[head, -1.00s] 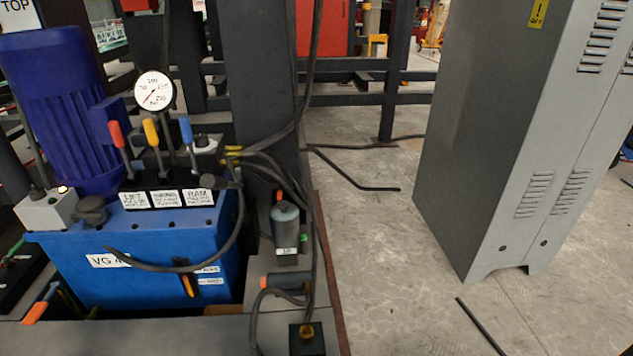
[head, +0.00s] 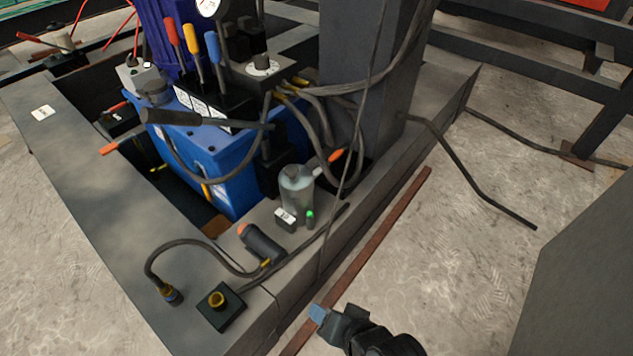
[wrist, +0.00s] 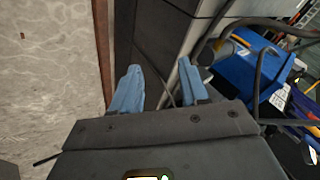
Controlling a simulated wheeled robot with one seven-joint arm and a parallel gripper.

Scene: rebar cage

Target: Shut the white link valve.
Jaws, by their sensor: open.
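No valve that I can clearly tell as the white link valve shows in the head view. A small pale fitting with a red lever (head: 63,41) stands at the far left back, too small to identify. An orange-tipped lever (head: 110,148) sticks out left of the blue power unit (head: 235,165), and another orange handle (head: 335,155) shows behind the clear-grey canister (head: 297,185). My gripper (head: 322,314) is at the bottom of the head view, to the right of the dark frame beam. In the wrist view its blue fingers (wrist: 160,85) stand apart with nothing held between them.
Red, yellow and blue levers (head: 193,55) stand on the power unit. Hoses (head: 370,100) hang by a dark column. A black box with a yellow knob (head: 218,303) and a hand tool (head: 262,242) lie on the beam. A grey cabinet (head: 580,270) stands right; floor between is mostly clear.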

